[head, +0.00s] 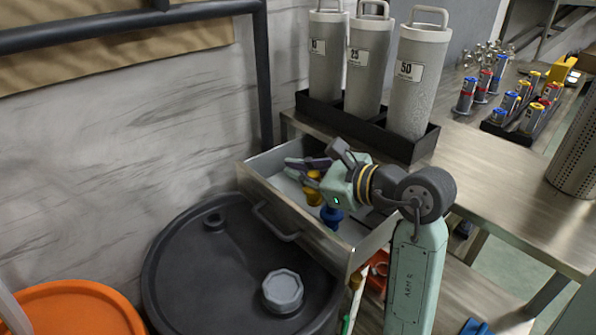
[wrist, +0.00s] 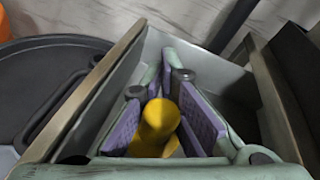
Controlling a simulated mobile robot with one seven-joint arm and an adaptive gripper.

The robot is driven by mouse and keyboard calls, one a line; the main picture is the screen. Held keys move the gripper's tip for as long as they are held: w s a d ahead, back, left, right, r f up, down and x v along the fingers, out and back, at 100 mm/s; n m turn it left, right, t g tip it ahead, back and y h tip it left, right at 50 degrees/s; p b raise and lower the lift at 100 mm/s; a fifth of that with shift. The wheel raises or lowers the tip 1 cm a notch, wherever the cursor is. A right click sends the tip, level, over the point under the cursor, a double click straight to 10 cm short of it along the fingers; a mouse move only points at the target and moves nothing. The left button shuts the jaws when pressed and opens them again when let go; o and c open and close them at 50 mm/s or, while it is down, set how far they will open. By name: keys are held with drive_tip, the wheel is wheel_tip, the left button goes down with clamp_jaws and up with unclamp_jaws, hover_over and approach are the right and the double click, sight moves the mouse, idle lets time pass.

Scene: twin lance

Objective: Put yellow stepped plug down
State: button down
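The yellow stepped plug (head: 313,194) is inside the open grey drawer (head: 286,219), roughly upright. In the wrist view the yellow plug (wrist: 157,125) sits between the two purple finger pads, close against both. My gripper (head: 306,171) reaches into the drawer from the right, with its fingers around the upper part of the plug. It also shows in the wrist view (wrist: 158,100). It appears shut on the plug. Whether the plug's foot touches the drawer floor is hidden.
A blue plug (head: 331,214) is in the drawer below my gripper. Grey canisters (head: 417,80) stand in a black tray on the bench above the drawer. A black drum (head: 215,270) stands at the drawer's left front. The drawer walls are close around my fingers.

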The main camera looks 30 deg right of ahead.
drive_tip(key=shift+f+b, duration=0.55)
drive_tip(key=shift+b, duration=0.15)
drive_tip(key=c, duration=1.8)
unclamp_jaws()
drive_tip(key=shift+r, duration=0.1)
drive_tip(key=shift+r+p, duration=0.6)
drive_tip(key=shift+p, duration=0.45)
drive_tip(key=b+v, duration=0.2)
drive_tip(key=v, duration=1)
drive_tip(key=shift+f, duration=0.1)
